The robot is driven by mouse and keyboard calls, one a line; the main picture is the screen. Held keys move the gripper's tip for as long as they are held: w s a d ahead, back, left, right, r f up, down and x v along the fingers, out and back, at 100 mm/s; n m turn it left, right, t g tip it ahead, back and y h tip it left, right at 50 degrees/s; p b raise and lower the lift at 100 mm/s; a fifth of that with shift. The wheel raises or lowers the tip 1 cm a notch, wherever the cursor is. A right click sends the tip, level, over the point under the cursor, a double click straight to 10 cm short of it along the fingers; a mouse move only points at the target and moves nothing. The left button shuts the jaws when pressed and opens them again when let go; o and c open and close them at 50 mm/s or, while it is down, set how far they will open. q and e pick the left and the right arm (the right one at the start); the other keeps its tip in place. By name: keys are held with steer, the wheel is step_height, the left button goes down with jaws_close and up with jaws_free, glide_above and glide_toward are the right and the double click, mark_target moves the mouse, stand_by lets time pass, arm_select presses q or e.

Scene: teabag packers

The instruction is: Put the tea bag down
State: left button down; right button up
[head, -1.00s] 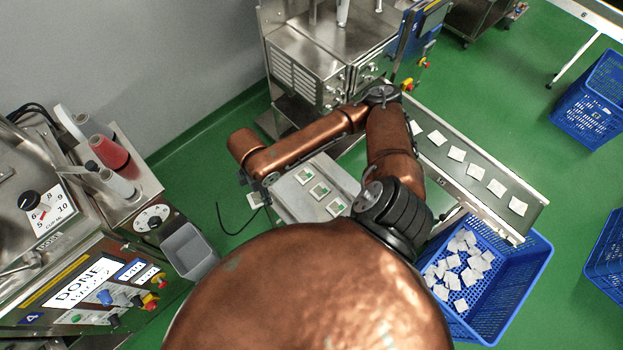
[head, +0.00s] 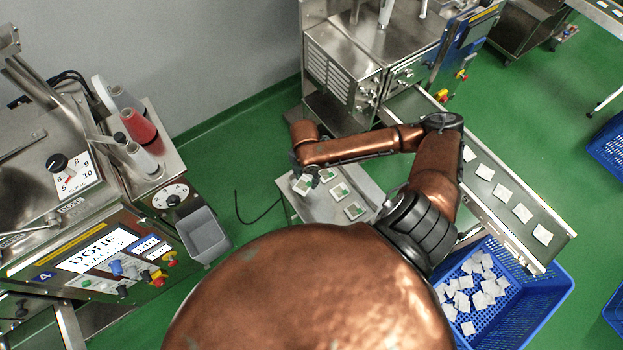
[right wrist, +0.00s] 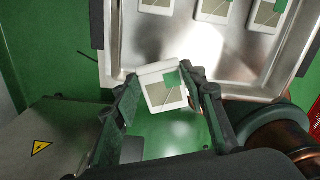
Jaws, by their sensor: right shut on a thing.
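The tea bag (head: 302,186) is a white packet with a green tag. In the right wrist view the held tea bag (right wrist: 165,90) sits between the two dark fingers. My right gripper (head: 301,178) is shut on it at the left edge of the steel tray (head: 312,208). The tray's near rim (right wrist: 225,88) shows just beyond the bag in the wrist view; I cannot tell whether the bag touches it. My left gripper is not in view.
Three tea bags lie in a row on the tray, the nearest tray bag (head: 354,211) among them. A conveyor (head: 510,180) carries several white packets toward a blue crate (head: 550,290) with more packets. A grey bin (head: 203,236) hangs on the left machine (head: 95,235).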

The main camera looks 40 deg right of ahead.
steer(key=d+f, duration=0.1)
steer(key=f, duration=0.1)
steer(key=w+d+f, duration=0.1)
steer(key=shift+w+d+f, duration=0.15)
steer(key=shift+d+f, duration=0.05)
steer(key=shift+f, duration=0.2)
steer(key=shift+w+d+f, duration=0.1)
steer(key=shift+d+f, duration=0.05)
steer(key=shift+c, duration=0.5)
steer(key=shift+d+f+b, duration=0.1)
steer(key=shift+f+b, duration=0.1)
steer(key=shift+b, duration=0.1)
steer(key=f, duration=0.3)
steer(key=shift+w+d+f+b, duration=0.15)
steer(key=shift+d+f+b, duration=0.1)
steer(key=shift+f+b, duration=0.1)
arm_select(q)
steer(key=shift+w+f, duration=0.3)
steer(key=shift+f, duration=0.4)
arm_select(e)
steer(key=shift+r, duration=0.1)
steer(key=o, duration=0.4)
steer(key=shift+o, duration=0.2)
